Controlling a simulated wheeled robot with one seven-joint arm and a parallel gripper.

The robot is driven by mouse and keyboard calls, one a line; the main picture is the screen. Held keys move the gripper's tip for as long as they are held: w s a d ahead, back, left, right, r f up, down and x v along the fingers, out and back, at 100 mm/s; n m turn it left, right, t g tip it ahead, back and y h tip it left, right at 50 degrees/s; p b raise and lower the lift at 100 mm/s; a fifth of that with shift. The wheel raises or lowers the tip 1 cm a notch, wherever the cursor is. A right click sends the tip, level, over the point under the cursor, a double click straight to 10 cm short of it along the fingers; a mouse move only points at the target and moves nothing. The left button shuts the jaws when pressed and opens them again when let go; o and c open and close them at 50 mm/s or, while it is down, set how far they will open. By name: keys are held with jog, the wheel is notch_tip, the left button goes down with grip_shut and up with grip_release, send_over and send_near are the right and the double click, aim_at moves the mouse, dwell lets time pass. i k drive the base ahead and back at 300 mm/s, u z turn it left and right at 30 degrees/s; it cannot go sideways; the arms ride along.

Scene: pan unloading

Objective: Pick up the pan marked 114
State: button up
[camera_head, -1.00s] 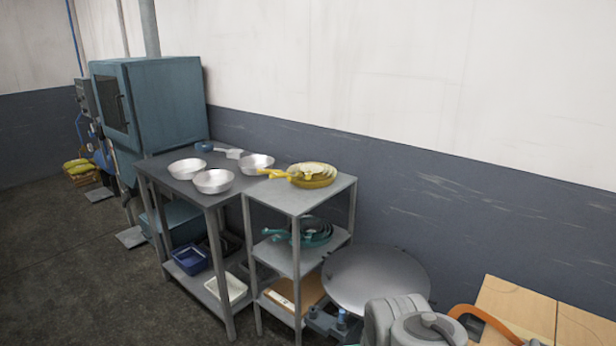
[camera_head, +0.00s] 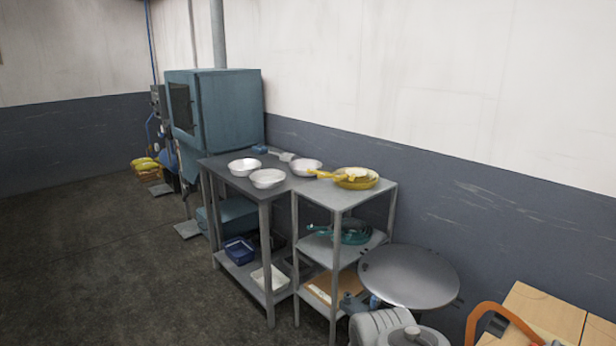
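I see several pans and cannot read the number 114 on any of them. Yellow pans (camera_head: 361,183), nested together, sit on the top of a grey shelf rack (camera_head: 349,195), with their handles pointing left. Teal pans (camera_head: 355,236) lie on the rack's middle shelf, partly shaded. Silver round pans stand on the dark table (camera_head: 236,180) to the left: one at the left (camera_head: 244,167), one in front (camera_head: 268,178) and one at the right (camera_head: 306,167). My gripper cannot be made out in this view.
A blue-green oven (camera_head: 232,110) stands behind the table. Blue (camera_head: 239,248) and white (camera_head: 272,277) bins sit on the table's lower shelf. A round metal top (camera_head: 408,272) and wooden boards (camera_head: 540,315) lie at the right. Open floor (camera_head: 110,260) spreads to the left.

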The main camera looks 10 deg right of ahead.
aim_at(354, 177)
jog(key=u, duration=0.75)
jog(key=i, duration=1.55)
jog(key=z, duration=1.2)
jog(key=i, duration=1.05)
jog(key=z, duration=0.35)
